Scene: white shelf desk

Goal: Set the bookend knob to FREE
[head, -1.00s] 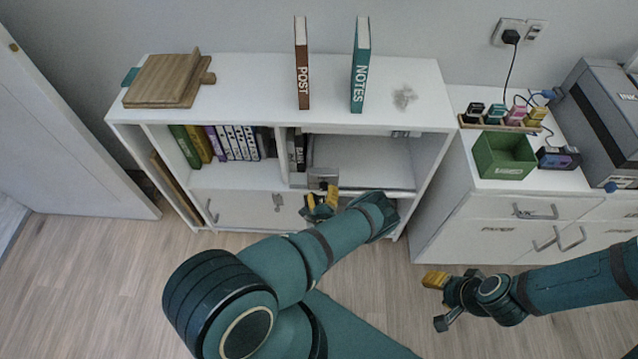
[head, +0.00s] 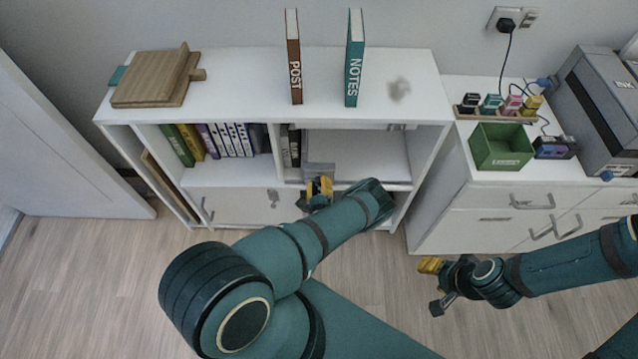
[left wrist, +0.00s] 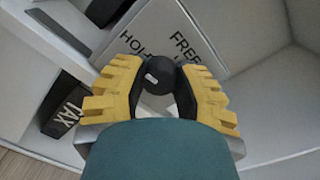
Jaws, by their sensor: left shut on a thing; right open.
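The bookend (head: 318,168) is a grey plate in the shelf's open right compartment, beside the upright books. In the left wrist view its face (left wrist: 158,45) bears the words HOLD, to the left, and FREE, to the right. The round black knob (left wrist: 157,80) has a short white mark left of its middle; which word it points at is hard to tell. My left gripper (head: 319,190) is shut on the knob, its yellow fingers on both sides in the left wrist view (left wrist: 158,92). My right gripper (head: 434,287) is open and empty above the floor.
Several books (head: 228,140) stand in the left compartment; a dark book marked TAX (left wrist: 63,108) is close to the left fingers. POST (head: 293,60) and NOTES (head: 354,62) stand on the shelf top (head: 240,85). A green bin (head: 500,148) is on the right cabinet.

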